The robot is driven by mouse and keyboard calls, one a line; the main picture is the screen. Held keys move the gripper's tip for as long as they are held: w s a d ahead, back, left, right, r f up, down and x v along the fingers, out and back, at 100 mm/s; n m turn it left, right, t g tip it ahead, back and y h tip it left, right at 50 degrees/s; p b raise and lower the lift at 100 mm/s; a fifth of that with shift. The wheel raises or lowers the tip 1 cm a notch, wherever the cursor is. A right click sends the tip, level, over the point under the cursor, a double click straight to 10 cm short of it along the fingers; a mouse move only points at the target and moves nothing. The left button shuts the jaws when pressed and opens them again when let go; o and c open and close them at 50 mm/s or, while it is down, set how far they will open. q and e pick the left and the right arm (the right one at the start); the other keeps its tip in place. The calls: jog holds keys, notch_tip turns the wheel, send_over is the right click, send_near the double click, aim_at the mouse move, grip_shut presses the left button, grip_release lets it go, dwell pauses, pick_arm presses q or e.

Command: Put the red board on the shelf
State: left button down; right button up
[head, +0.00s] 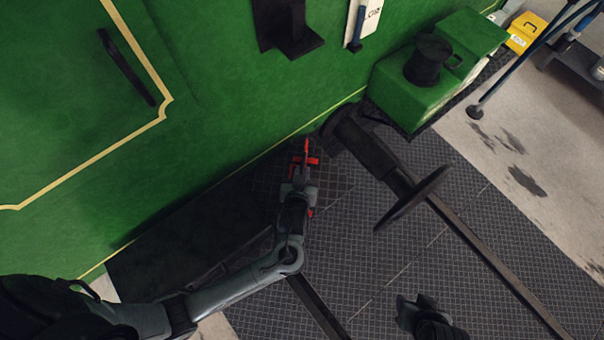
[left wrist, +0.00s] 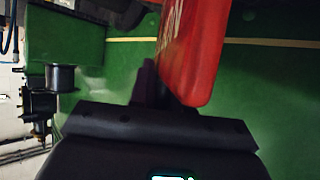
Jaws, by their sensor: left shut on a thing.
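The red board (head: 307,148) shows as a small, thin red shape at the end of my left arm, close to the green wall. My left gripper (head: 303,166) is shut on it and covers part of it. In the left wrist view the red board (left wrist: 196,50) stands large above the gripper, with pale lettering at its left edge. My right gripper (head: 424,316) seems to be the dark shape at the bottom edge, apart from the board; its jaws are unclear. I cannot tell for certain which surface is the shelf; a black ledge (head: 292,44) juts from the green wall.
A black post with a disc-like handwheel (head: 412,198) stands right of the left gripper. A green box (head: 411,88) with a black spool-like part (head: 429,58) is at the upper right. A yellow box (head: 524,34) lies beyond. Dark patterned floor (head: 350,255) is open below.

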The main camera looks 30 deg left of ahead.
pick_arm(q)
jog(key=shift+f, duration=0.25)
jog(key=shift+f, duration=0.2)
jog(key=c, duration=1.1)
grip_release()
jog(key=shift+r, duration=0.15)
